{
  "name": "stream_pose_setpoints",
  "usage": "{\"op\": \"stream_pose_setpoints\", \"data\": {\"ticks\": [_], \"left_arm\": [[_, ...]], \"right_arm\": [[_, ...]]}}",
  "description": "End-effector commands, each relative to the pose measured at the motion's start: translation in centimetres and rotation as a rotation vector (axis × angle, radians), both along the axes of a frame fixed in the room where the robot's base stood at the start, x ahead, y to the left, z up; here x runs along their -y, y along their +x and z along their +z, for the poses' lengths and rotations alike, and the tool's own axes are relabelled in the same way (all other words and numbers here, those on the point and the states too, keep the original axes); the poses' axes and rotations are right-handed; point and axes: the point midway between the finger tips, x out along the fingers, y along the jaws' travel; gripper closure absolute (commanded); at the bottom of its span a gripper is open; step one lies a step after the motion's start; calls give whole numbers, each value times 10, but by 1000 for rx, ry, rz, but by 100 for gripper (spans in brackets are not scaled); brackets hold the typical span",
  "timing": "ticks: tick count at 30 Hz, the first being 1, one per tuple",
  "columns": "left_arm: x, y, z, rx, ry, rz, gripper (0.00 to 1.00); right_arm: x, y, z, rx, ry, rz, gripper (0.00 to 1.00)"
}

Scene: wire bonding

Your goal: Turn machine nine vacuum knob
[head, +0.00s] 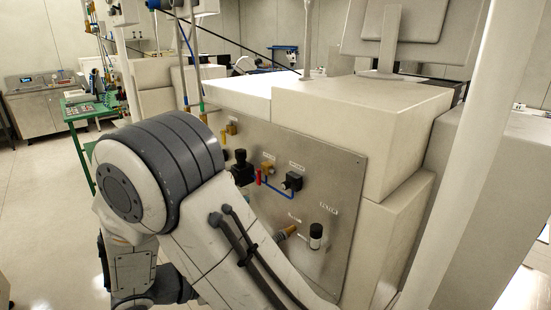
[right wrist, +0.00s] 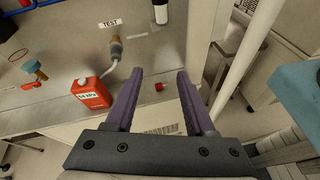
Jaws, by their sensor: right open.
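The metal panel (head: 345,185) on the side of a pale machine carries several fittings and valves. A cylindrical knob (head: 316,236), black with a pale band, sits low on the panel. A similar white and black cylinder (right wrist: 160,14) shows at the top of the right wrist view. Labels in the head view are too small to read, so I cannot tell for certain which control is the vacuum knob. My right gripper (right wrist: 160,72) is open, its purple fingers apart and empty, below the cylinder in its picture. My left gripper is not in view.
A pale post (head: 462,155) stands right of the machine. Open floor (head: 40,190) lies left.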

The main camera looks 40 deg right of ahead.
Motion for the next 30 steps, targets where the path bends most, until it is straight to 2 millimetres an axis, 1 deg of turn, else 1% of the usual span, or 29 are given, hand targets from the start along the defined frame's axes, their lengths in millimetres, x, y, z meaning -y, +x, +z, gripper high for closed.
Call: {"op": "stream_pose_setpoints", "data": {"ticks": [1, 3, 6, 9, 12, 16, 19, 30], "left_arm": [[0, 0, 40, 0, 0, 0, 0], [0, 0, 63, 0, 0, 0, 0], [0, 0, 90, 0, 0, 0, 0], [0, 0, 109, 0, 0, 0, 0], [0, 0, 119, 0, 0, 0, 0], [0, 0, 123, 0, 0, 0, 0], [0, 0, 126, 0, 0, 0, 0], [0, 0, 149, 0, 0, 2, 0]], "right_arm": [[6, 10, 38, -31, -57, 26, 46], [14, 24, 61, -66, -131, 68, 46], [21, 41, 88, -107, -223, 120, 46], [26, 54, 105, -138, -290, 162, 46], [28, 63, 115, -156, -332, 189, 46], [32, 68, 118, -166, -357, 204, 46], [41, 69, 118, -167, -360, 205, 46], [108, 73, 119, -168, -357, 203, 46]]}}
